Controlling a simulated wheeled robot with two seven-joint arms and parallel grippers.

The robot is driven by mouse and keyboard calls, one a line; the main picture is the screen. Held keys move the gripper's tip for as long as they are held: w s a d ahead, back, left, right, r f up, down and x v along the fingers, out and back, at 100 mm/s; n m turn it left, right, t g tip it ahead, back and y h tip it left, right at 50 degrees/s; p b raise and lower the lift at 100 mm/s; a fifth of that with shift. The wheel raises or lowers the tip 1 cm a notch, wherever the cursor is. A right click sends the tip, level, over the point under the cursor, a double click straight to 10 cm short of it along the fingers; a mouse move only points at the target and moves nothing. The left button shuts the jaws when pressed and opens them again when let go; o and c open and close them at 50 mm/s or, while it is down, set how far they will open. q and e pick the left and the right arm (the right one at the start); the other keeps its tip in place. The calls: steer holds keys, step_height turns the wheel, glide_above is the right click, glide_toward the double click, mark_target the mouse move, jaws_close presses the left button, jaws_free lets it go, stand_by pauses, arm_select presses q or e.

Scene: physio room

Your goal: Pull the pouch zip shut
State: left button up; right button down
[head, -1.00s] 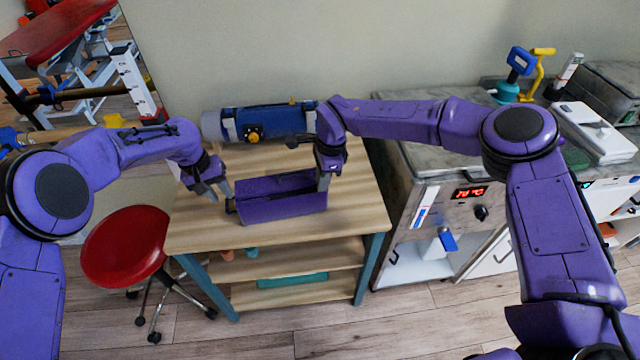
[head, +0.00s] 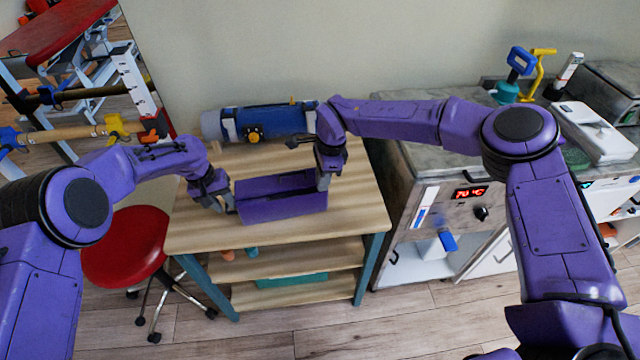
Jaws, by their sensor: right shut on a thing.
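The purple pouch (head: 284,207) lies on the wooden table, its long opening facing up and dark inside. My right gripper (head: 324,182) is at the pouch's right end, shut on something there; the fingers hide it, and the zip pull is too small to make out. My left gripper (head: 229,207) is at the pouch's left end, its fingers close against that end. Whether its fingers are open or shut on the pouch is not clear.
A blue and grey roll (head: 262,122) lies at the back of the wooden table (head: 352,212). A red stool (head: 124,246) stands to the left. A metal cabinet (head: 455,215) with a red display stands to the right. The table's front strip is clear.

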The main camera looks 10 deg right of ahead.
arm_select(q)
jaws_close()
arm_select(e)
steer(key=shift+a, duration=6.5)
steer(key=c, duration=1)
jaws_free()
steer(key=shift+a, duration=0.1)
steer(key=shift+c, duration=0.2)
step_height(320, 180, up, 8)
